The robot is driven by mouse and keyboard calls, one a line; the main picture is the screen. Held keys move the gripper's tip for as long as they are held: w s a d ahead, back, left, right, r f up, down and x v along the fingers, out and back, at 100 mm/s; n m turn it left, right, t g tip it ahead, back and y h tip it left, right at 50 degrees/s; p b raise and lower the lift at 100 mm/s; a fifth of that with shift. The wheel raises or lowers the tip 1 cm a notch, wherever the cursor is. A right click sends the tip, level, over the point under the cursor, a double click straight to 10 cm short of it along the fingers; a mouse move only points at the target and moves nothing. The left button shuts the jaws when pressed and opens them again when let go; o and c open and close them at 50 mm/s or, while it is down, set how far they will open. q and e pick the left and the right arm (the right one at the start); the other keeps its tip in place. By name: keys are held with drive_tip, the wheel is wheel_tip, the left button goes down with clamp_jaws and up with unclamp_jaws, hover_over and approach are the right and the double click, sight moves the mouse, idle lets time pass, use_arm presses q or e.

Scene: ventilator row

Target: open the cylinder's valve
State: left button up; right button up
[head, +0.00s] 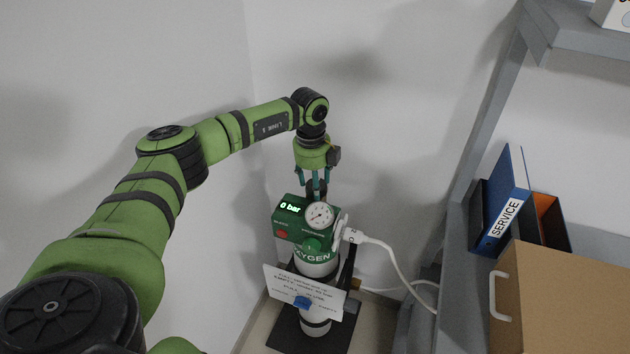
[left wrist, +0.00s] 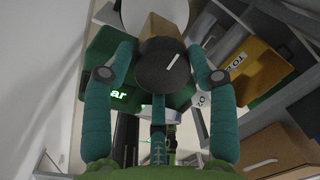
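The oxygen cylinder (head: 316,330) stands upright in the corner, with a green head unit (head: 289,226) whose display reads "0 bar". A round gauge (head: 320,216) sits on that unit. The dark round valve knob (head: 317,187) is at the top, behind the gauge, partly covered by fingers. In the left wrist view the knob (left wrist: 162,70) shows a white line mark. My left gripper (head: 314,188) points down over it, with teal fingers around the knob's rim. The fingertips look close to the rim, but I cannot tell whether they press on it. My right gripper is not in view.
A white hose (head: 396,262) runs right from the unit. A printed card (head: 301,292) with a blue piece hangs in front of the cylinder. To the right, a grey shelf (head: 458,285) holds a blue SERVICE binder (head: 502,205) and a cardboard box (head: 560,300). White walls stand close behind and left.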

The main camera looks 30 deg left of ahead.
use_arm(q)
drive_tip(key=shift+c, duration=1.4)
